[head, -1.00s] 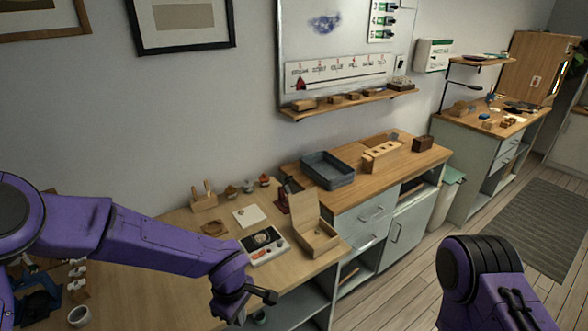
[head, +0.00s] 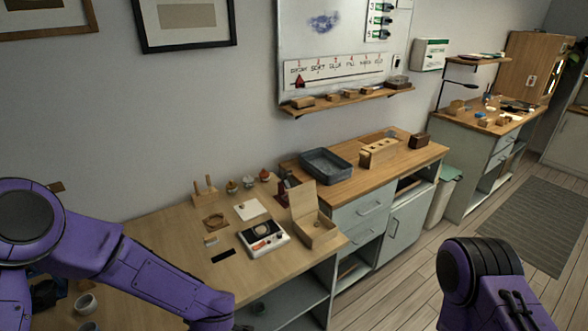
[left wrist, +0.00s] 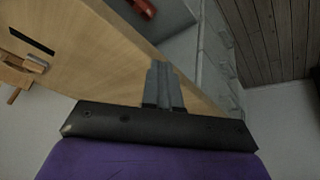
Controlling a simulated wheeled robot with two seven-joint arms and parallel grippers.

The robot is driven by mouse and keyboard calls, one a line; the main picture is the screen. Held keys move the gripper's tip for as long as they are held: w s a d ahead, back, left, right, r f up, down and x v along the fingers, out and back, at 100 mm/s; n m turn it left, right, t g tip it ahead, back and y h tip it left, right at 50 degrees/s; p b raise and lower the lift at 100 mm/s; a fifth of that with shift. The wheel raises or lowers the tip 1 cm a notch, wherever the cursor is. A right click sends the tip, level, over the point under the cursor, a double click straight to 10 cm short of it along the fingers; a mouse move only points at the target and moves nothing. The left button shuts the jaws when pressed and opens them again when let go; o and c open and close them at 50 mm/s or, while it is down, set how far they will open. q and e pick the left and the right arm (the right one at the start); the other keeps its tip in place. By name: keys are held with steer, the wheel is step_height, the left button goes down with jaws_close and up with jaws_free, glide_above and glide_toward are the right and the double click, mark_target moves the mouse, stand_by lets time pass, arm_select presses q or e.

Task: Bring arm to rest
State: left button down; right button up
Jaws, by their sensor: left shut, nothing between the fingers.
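My left arm is purple and comes in from the left in the head view. Its gripper is below the picture there. In the left wrist view my left gripper (left wrist: 164,82) is shut and empty, its fingers together over the table's edge. The wooden table (head: 160,245) carries a small white scale-like device (head: 264,238) and an open wooden box (head: 318,230). My right arm shows as a purple link at the lower right of the head view. Its gripper is not in view.
A black strip (head: 223,255) and a small block (head: 211,241) lie on the table. A grey tray (head: 326,165) sits on the cabinet behind. Small cups (head: 86,304) stand near my left arm. Open floor (head: 410,270) lies right of the cabinets.

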arm_select(q)
steer(key=s+a+f+m+b, duration=0.3)
steer(key=s+a+f+m, duration=0.1)
steer(key=s+f, duration=0.5)
steer(key=s+a+f+m+h+b, duration=0.1)
steer(key=s+a+f+m+b, duration=0.2)
steer(key=s+f, duration=0.7)
steer(key=s+a+b, duration=0.1)
steer(key=s, duration=0.2)
steer(key=shift+s+f+m, duration=0.2)
steer(key=shift+f+m, duration=0.1)
steer(key=shift+m, duration=0.1)
